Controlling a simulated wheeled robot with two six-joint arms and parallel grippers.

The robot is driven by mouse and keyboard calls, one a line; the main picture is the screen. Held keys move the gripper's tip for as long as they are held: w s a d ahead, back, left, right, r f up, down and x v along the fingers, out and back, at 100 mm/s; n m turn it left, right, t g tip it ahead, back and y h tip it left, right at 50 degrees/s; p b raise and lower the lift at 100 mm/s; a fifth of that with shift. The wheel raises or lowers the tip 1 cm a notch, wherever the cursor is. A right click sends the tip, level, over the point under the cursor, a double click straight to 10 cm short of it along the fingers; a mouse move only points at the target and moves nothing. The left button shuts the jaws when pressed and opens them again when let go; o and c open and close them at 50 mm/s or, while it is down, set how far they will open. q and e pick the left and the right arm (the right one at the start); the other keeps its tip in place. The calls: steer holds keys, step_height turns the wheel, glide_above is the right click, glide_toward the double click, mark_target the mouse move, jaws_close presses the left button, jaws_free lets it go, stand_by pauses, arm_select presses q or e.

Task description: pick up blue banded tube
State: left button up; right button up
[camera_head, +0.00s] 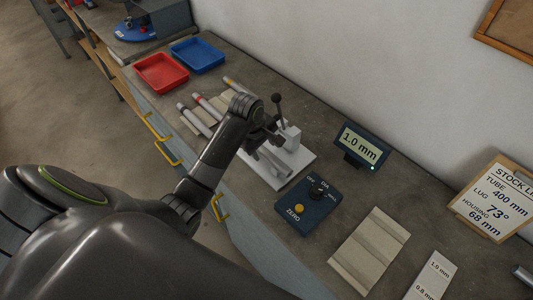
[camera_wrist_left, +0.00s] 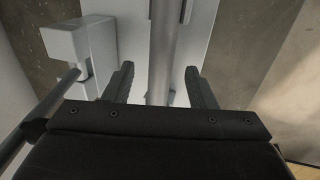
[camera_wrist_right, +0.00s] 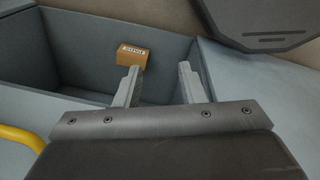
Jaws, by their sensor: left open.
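A grey tube (camera_wrist_left: 163,50) lies in the white jig (camera_head: 305,157), and its near end shows in the head view (camera_head: 268,168). No blue band shows on its visible part. My left gripper (camera_head: 262,143) is over the jig; in the left wrist view its open fingers (camera_wrist_left: 160,88) stand on either side of the tube, with gaps. Beside the jig, several tubes lie on a rack: one with a dark-banded end (camera_head: 191,117), one with a red band (camera_head: 208,107), one with a yellow band (camera_head: 232,85). My right gripper (camera_wrist_right: 157,88) is open and empty.
A lever clamp (camera_head: 279,108) rises from the jig. A blue control box (camera_head: 308,206), a 1.0 mm display (camera_head: 361,146) and a grooved block (camera_head: 369,250) are nearby. Red (camera_head: 160,73) and blue (camera_head: 197,55) trays stand behind. A small brown box (camera_wrist_right: 133,52) lies beyond my right gripper.

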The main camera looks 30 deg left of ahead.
arm_select(q)
steer(key=shift+b+x, duration=0.65)
steer(key=shift+x, duration=0.2)
steer(key=shift+f, duration=0.15)
arm_select(e)
steer(key=w+f, duration=0.1)
steer(key=a+f, duration=0.1)
steer(key=shift+w+f, duration=0.3)
steer(key=shift+w, duration=0.1)
arm_select(q)
steer(key=c, duration=0.5)
jaws_close()
arm_select(e)
steer(key=shift+s+d, duration=0.2)
steer(key=shift+d, duration=0.05)
steer(key=shift+r, duration=0.15)
